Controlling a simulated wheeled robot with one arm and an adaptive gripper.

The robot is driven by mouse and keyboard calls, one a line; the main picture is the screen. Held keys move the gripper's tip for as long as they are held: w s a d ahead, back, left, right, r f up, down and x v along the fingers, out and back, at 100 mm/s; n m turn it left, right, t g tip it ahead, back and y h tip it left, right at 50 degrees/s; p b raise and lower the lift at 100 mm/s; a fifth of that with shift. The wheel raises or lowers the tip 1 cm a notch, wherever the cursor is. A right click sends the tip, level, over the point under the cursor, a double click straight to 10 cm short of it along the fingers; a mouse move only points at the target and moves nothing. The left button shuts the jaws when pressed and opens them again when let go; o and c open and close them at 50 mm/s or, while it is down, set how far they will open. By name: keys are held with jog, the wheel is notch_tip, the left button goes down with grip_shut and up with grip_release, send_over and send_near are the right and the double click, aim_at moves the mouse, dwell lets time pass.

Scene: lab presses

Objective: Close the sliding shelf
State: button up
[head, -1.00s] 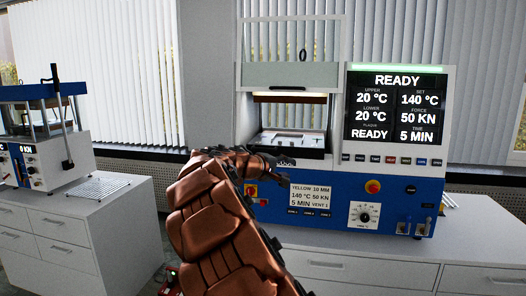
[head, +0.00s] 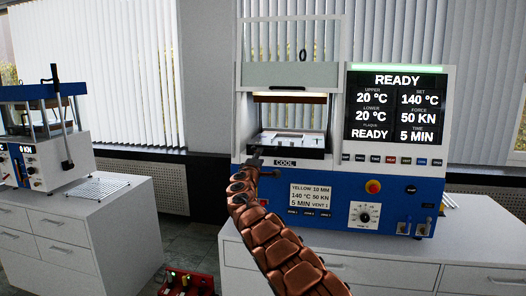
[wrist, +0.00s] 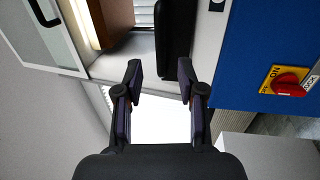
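The sliding shelf (head: 293,143) shows in the opening of the blue and white press in the head view, under the lit upper part. It has a pale top with a lighter plate on it and a dark front edge. My gripper (head: 256,158) is near the left end of this front edge. In the wrist view my gripper (wrist: 160,75) is open, with nothing held between its fingers. A black bar (wrist: 176,35), likely the shelf's front edge, lies just beyond the right finger. I cannot tell whether they touch.
A raised clear guard (head: 290,75) hangs above the opening. Another press (head: 40,145) stands on the left cabinet.

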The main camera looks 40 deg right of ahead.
jog(key=shift+w, duration=0.15)
jog(key=p+x, duration=0.5)
jog(key=x, duration=0.2)
jog(key=shift+w+r, duration=0.1)
jog(key=shift+r, duration=0.1)
jog(key=shift+w+d+f+p, duration=0.1)
jog(key=shift+d+p, duration=0.2)
jog(key=shift+p, duration=0.15)
dwell(0.3)
grip_shut()
dwell(0.4)
dwell(0.3)
